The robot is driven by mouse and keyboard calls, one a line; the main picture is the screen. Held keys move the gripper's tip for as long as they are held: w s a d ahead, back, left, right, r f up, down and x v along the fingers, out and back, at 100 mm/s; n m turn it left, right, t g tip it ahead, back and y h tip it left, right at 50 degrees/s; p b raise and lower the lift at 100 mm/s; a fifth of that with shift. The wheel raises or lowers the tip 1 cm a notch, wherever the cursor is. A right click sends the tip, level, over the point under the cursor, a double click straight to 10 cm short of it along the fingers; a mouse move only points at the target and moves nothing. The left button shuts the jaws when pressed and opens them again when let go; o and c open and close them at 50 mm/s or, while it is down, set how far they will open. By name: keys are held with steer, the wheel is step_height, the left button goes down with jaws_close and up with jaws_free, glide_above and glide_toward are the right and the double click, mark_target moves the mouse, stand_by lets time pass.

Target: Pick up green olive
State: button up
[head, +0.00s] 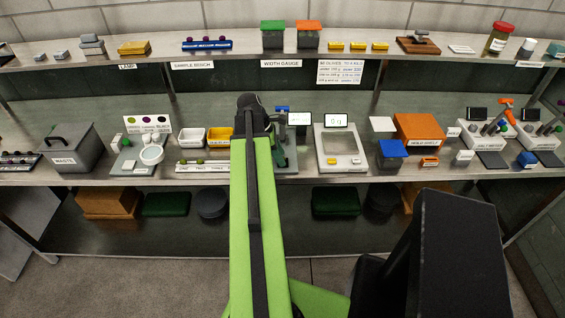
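Small green olive-like bits (200,161) show on a white numbered strip (203,168) on the middle bench, left of my arm. They are too small to tell well. My green arm reaches away up the middle of the view. Its black end, my gripper (252,115), is over the bench, right of the strip and beside a green stand with a blue top. The fingers cannot be made out, so whether it is open or holds anything is unclear. My arm hides part of the bench behind it.
A white bin (191,138) and a yellow bin (219,136) stand behind the strip. A grey waste bin (68,147) is at left. A scale (340,157) and an orange box (419,130) stand at right. An upper shelf (385,60) runs above the bench.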

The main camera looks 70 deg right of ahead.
steer(key=c, duration=0.8)
steer(key=shift+r, duration=0.1)
steer(key=shift+r+p, duration=0.25)
steer(key=shift+p, duration=0.1)
steer(key=r+p, duration=0.4)
steer(key=shift+s+r+p, duration=0.3)
steer(key=shift+s, duration=0.05)
steer(key=shift+s+d+r+p, duration=0.25)
steer(key=shift+s+r+p, duration=0.7)
steer(key=shift+s, duration=0.85)
steer(key=shift+s+d+r+p, duration=0.2)
steer(key=shift+s+r+p, duration=0.75)
steer(key=shift+s, duration=0.9)
steer(key=shift+s+d+r+p, duration=0.25)
steer(key=shift+s+r+p, duration=0.7)
steer(key=shift+s, duration=0.85)
